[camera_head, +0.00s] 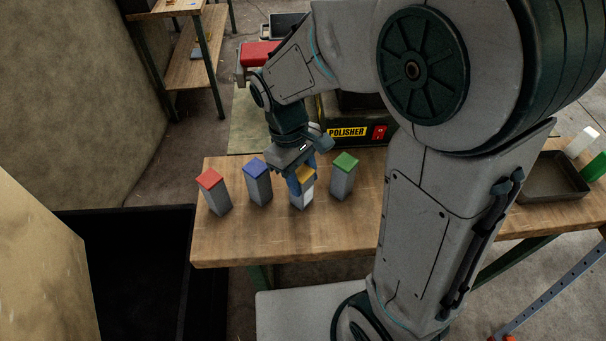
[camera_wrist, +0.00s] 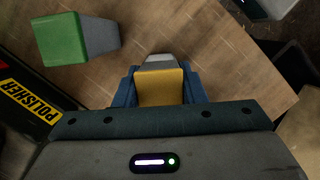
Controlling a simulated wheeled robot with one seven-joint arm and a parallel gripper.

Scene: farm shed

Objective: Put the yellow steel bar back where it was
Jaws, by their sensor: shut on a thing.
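The yellow steel bar (camera_head: 304,196) is a grey upright block with a yellow top, in the row on the wooden table. It also shows in the wrist view (camera_wrist: 159,87), between the fingers. My gripper (camera_head: 302,181) is shut on it from above, near its top. The bar looks upright, with its lower end at or close to the tabletop; I cannot tell whether it touches. The red-topped bar (camera_head: 214,193) and blue-topped bar (camera_head: 258,183) stand to its left. The green-topped bar (camera_head: 343,177) stands to its right and also shows in the wrist view (camera_wrist: 70,39).
A polisher (camera_head: 347,132) with a red switch stands behind the row. The wooden tabletop (camera_head: 240,245) is clear in front of the row.

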